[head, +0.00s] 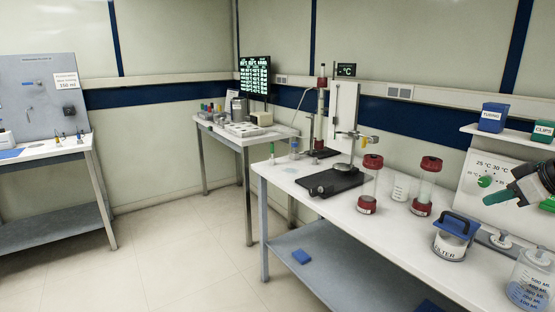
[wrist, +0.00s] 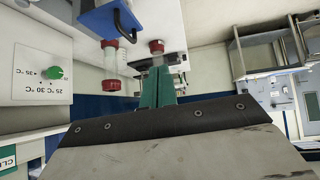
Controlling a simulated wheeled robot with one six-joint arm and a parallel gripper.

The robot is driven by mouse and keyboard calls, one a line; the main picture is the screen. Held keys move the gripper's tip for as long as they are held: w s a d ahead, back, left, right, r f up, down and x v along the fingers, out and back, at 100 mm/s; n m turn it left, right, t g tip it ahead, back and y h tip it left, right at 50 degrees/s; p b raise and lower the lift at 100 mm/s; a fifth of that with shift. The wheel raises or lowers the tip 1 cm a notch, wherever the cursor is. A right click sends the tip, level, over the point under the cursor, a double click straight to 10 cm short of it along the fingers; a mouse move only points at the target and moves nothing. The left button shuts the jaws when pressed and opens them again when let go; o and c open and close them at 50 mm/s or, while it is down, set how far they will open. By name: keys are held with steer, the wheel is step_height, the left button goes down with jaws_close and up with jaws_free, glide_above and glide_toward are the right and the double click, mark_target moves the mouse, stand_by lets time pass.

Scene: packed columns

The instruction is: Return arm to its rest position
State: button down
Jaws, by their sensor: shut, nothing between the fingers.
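My gripper (head: 490,199) shows at the right edge of the head view, in the air over the right end of the long bench. Its green fingers point left. In the wrist view my gripper (wrist: 157,85) has its two green fingers together, with nothing between them. The rest of my arm is mostly outside the head view.
Below my gripper are a blue-lidded filter container (head: 452,240) and a clear graduated bottle (head: 530,283). Two red-capped columns (head: 370,185) (head: 425,187) stand to the left. A temperature panel (head: 490,170) is behind my gripper, under a shelf with a blue tubing box (head: 493,118).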

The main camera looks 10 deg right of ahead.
steer(key=s+a+f+m+g+h, duration=0.1)
steer(key=s+a+g, duration=0.2)
steer(key=s+a, duration=0.4)
steer(key=s+a+f+m+g, duration=0.2)
steer(key=s+a+g, duration=0.2)
steer(key=a, duration=2.1)
steer(key=s, duration=0.3)
steer(key=shift+h, duration=0.4)
steer(key=shift+s+a, duration=0.1)
